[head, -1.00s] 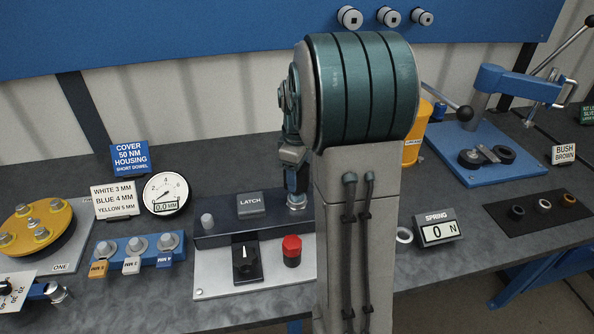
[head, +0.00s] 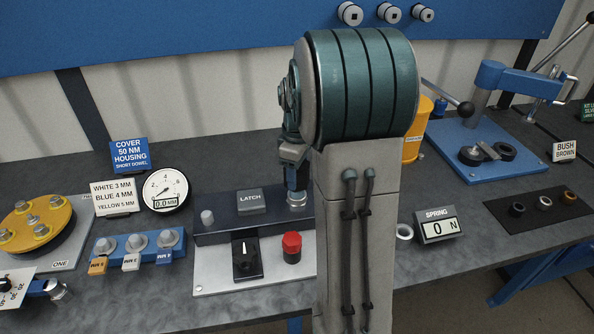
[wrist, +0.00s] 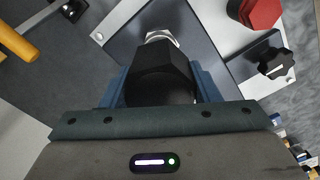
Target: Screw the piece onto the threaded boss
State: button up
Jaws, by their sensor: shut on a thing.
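My gripper (wrist: 162,88) has its blue fingers shut on a black piece (wrist: 162,70) with flat, hex-like sides. Just beyond the piece, a bright silver hex-edged part (wrist: 163,37) shows at the dark block. In the head view my gripper (head: 297,183) points down over the right end of the dark latch block (head: 226,226), with a silver part (head: 297,199) directly below the fingertips. The threaded boss is hidden or cannot be told apart from this silver part. I cannot tell whether any thread is engaged.
A LATCH label (head: 250,201) and a small grey post (head: 207,217) are on the block. In front, a black knob (head: 246,262) and a red hex knob (head: 292,247) stand on a light plate (head: 215,282). A dial gauge (head: 165,190) stands to the left.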

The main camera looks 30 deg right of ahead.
jog(key=shift+f+b, duration=1.2)
jog(key=shift+f, duration=0.45)
